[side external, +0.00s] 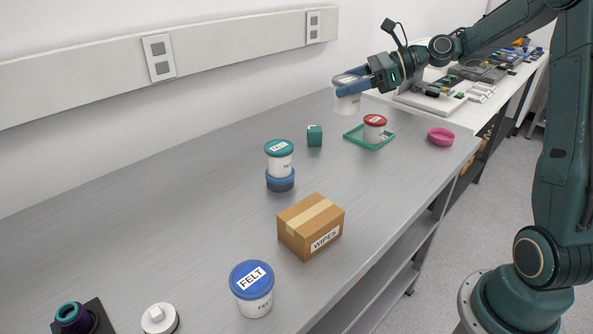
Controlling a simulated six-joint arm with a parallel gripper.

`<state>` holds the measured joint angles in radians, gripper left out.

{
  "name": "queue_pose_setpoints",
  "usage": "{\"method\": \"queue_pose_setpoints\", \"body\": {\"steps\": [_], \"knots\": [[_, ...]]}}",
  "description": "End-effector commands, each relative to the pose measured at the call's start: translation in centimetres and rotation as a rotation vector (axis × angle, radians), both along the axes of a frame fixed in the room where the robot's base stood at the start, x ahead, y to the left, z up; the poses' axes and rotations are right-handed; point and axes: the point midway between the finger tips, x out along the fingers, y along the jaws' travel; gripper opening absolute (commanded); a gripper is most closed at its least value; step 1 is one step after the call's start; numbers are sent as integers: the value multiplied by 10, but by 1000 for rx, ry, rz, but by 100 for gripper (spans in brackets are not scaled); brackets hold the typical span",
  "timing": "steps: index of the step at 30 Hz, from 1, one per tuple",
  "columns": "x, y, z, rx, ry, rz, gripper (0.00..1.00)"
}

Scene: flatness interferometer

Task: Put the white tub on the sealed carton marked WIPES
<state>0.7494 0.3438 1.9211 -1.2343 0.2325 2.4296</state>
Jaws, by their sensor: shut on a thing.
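My gripper (350,84) is at the far end of the bench, raised above its surface, with its blue fingers shut on a white tub (347,104). The tub hangs below the fingers; its top is partly hidden by them. The sealed brown carton marked WIPES (295,233) sits on the bench nearer the camera, closed with pale tape along its top. Its top is bare. The gripper and tub are well apart from the carton, beyond it in the picture.
A blue-lidded FELT tub (252,289) stands close in front of the carton. A teal-lidded tub (280,168) stands on a blue round piece (280,184) behind it. A red-lidded tub (374,130) is in a green tray (354,139). A teal block (314,136) and pink dish (441,137) stand nearby.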

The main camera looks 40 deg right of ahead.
Motion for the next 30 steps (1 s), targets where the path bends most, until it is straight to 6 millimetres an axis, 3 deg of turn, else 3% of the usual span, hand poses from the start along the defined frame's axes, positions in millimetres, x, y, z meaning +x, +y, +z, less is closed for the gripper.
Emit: {"method": "queue_pose_setpoints", "body": {"steps": [8,21,25,30], "knots": [[-7,40,16,2,-5,86,44],[-56,163,60,2,-3,370,44],[-70,185,68,0,-3,427,44],[-79,197,72,0,1,463,44]]}}
